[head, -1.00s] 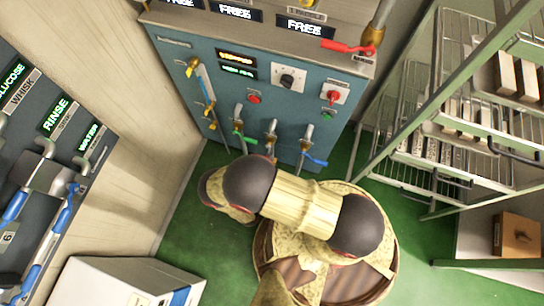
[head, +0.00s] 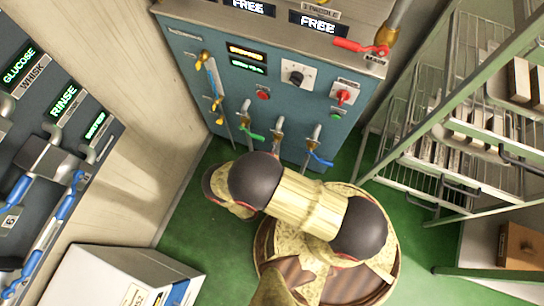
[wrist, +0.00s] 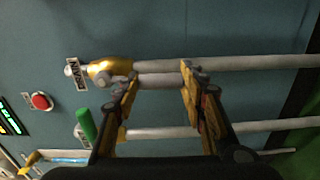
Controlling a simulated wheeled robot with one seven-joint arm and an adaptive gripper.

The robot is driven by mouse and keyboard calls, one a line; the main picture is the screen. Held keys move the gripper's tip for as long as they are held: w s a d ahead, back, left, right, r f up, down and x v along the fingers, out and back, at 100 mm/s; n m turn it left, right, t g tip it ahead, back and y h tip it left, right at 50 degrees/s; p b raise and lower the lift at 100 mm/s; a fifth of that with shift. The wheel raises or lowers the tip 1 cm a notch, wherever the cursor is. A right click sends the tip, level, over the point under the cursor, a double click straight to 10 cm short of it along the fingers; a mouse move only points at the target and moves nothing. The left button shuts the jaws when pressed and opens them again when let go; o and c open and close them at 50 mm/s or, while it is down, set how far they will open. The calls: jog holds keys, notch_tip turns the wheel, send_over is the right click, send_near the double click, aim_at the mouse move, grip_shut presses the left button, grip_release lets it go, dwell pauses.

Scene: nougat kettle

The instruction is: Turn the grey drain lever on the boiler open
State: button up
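In the wrist view, a brass drain valve (wrist: 108,68) sits on the blue boiler front beside a small label that seems to read DRAIN. A short grey lever (wrist: 155,81) lies along its grey pipe. My gripper (wrist: 159,76) is open, its two fingers apart with the grey lever between the tips. I cannot tell whether either finger touches it. In the head view, the boiler (head: 215,60) stands at the back, with a grey lever (head: 279,124) between the green and blue ones. My gripper is hidden behind my arm there.
A green lever (wrist: 86,125) and a red button (wrist: 40,101) are close by in the wrist view. A wire rack (head: 455,130) stands at the right. A dispenser panel (head: 50,130) and a white box (head: 115,277) are at the left. The floor is green.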

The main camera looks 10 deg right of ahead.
jog(key=o, duration=0.5)
jog(key=shift+c, duration=0.2)
jog(key=shift+a, duration=0.1)
jog(key=v, duration=1.2)
dwell(0.3)
